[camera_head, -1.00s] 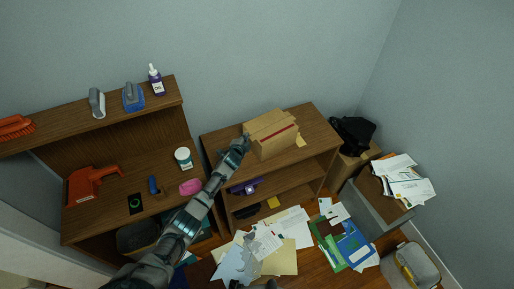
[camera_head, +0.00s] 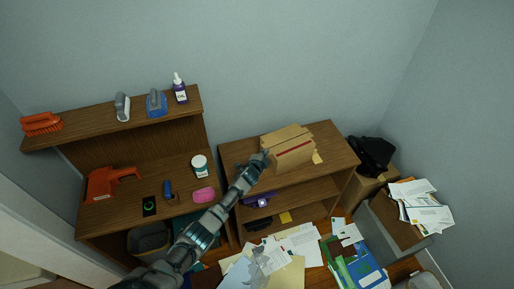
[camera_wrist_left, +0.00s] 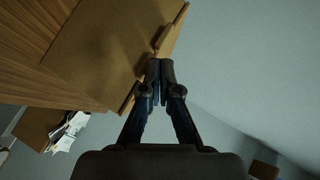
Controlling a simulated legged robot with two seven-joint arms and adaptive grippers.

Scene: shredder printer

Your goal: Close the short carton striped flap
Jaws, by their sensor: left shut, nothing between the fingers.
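The short carton (camera_head: 284,146) is a tan cardboard box on top of the brown cabinet. A red stripe (camera_head: 296,151) runs along its near side; I cannot tell how far the striped flap stands open. My left gripper (camera_head: 264,157) is at the carton's left end, shut with nothing in it. In the left wrist view the closed fingers (camera_wrist_left: 159,77) are close to the carton's upper edge and a cardboard flap (camera_wrist_left: 163,38). I cannot tell whether they touch it. The cardboard panel (camera_wrist_left: 105,45) fills the upper left there. My right gripper is not in view.
The cabinet top (camera_head: 338,148) has free room right of the carton, beside a small yellow paper. A desk with a shelf (camera_head: 140,128) stands left, holding a white jar (camera_head: 199,165) and an orange tool (camera_head: 103,184). Papers (camera_head: 300,243) cover the floor in front.

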